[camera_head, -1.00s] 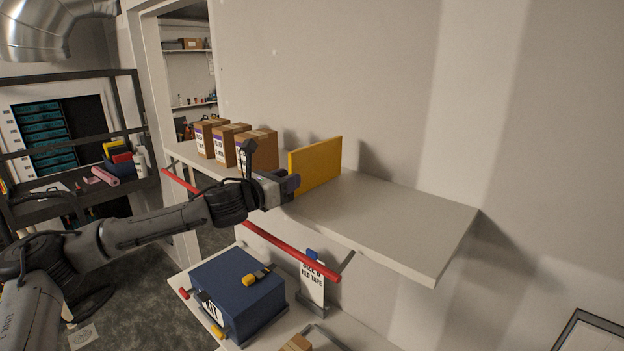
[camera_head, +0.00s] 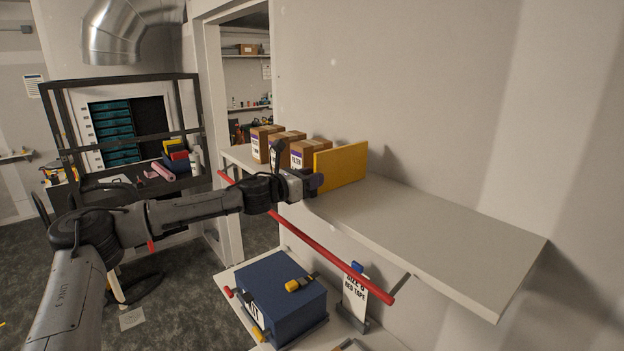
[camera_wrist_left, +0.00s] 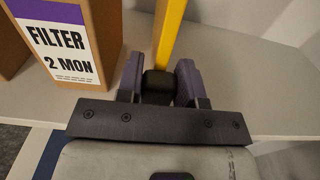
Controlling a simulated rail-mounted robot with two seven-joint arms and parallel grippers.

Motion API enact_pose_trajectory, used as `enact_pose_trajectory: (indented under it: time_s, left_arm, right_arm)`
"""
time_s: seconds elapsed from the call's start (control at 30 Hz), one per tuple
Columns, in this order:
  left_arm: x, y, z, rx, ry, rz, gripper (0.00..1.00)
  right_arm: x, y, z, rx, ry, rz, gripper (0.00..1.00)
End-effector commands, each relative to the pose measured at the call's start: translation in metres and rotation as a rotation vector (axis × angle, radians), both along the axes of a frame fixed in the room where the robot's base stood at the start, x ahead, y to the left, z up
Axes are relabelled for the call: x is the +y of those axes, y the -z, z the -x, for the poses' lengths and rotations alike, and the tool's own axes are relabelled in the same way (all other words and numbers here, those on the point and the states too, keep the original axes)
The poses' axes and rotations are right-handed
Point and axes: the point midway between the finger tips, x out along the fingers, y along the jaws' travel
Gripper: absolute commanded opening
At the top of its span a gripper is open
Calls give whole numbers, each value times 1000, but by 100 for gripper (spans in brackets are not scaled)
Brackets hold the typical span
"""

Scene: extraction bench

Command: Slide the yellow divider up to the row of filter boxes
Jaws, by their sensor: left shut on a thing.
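The yellow divider (camera_head: 341,166) stands upright on the white shelf (camera_head: 430,225), right of the row of cardboard filter boxes (camera_head: 287,147). In the left wrist view the divider (camera_wrist_left: 170,30) shows as a narrow upright edge. The nearest filter box (camera_wrist_left: 75,40) is to its left, with a narrow strip of shelf between them, so they are apart. My left gripper (camera_head: 316,182) is at the divider's near edge; in the wrist view its fingers (camera_wrist_left: 159,80) are shut on it, with a dark block between them. My right gripper is not in view.
A red rail (camera_head: 310,238) runs along below the shelf's front edge. A blue box (camera_head: 283,300) and a tape sign (camera_head: 354,298) stand on a lower surface. The shelf right of the divider is clear. The wall is behind it.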

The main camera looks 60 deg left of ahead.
Motion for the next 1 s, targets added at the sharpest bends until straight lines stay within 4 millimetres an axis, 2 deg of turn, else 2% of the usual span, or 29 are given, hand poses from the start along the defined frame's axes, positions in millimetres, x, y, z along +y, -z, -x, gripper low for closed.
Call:
enact_pose_trajectory:
  time_s: [0.03, 0.07, 0.3, 0.67, 0.87, 1.0]
  left_arm:
    - [0, -1, 0, -1, -1, 0, 0]
    - [0, 0, 0, -1, -1, 0, 35]
    - [0, 0, 0, 0, -1, 0, 58]
    - [-1, 2, 4, 0, -1, -1, 60]
    - [-4, 6, 26, 0, -2, -5, 60]
    - [-8, 6, 51, 0, -2, -6, 60]
  right_arm:
    - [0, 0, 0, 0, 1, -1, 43]
    - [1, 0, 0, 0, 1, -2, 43]
    - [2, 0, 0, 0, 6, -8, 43]
    - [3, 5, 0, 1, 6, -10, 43]
    - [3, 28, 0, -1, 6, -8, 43]
    - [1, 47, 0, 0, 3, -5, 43]
